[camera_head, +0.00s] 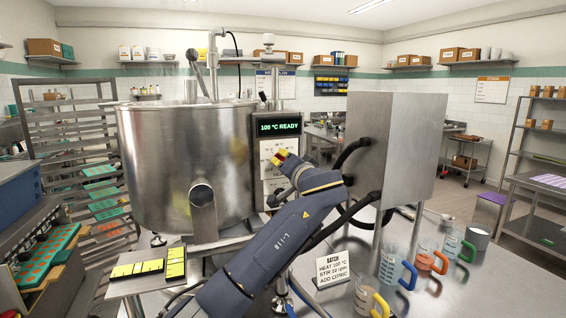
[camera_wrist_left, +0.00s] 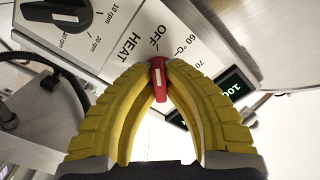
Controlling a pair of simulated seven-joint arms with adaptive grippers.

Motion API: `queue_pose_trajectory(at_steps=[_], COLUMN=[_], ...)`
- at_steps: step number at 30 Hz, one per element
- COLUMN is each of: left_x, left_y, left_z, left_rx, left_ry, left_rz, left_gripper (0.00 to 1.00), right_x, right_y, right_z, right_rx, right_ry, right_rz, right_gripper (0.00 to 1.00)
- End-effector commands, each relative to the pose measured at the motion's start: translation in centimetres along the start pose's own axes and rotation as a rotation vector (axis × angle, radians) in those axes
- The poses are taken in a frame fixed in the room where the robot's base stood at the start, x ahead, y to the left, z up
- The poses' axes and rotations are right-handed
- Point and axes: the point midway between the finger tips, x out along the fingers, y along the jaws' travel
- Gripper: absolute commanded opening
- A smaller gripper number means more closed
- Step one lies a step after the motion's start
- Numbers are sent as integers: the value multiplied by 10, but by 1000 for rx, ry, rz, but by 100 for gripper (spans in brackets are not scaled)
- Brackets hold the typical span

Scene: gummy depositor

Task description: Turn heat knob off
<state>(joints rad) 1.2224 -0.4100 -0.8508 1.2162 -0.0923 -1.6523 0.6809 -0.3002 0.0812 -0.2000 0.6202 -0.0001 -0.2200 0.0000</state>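The red heat knob (camera_wrist_left: 158,82) sits on the white control panel (camera_wrist_left: 125,30), between the yellow fingertips of my left gripper (camera_wrist_left: 158,72). Both fingertips appear to press on its sides. A white line runs along the knob; "HEAT", "OFF", "60 °C" and "70" are printed near it. In the head view my left gripper (camera_head: 284,156) reaches the panel below the green display (camera_head: 279,127), which reads "100 °C READY". The arm hides part of the panel. My right gripper is not in view.
A black knob (camera_wrist_left: 58,12) marked in rpm sits beside the heat knob. The large steel kettle (camera_head: 185,165) stands left of the panel, and a steel box (camera_head: 390,155) with black hoses stands right. A batch card (camera_head: 333,270) and several handled jugs (camera_head: 393,268) stand on the table.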

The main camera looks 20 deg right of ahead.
Motion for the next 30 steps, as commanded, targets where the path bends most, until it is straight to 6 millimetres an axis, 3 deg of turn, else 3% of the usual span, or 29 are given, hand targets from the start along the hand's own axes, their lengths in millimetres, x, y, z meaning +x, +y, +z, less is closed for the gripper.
queue_pose_trajectory(at_steps=[6, 17, 30], left_x=[0, -7, -78], left_y=[0, 0, 0], left_z=[0, 0, -1], left_rx=[0, 1, 0], left_ry=[0, 0, 3], left_rz=[0, 0, 0], left_gripper=[34, 34, 34], right_x=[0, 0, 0], right_y=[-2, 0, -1], right_z=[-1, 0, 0], right_rx=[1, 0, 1], right_ry=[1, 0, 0], right_rz=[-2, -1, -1], right_gripper=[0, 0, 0])
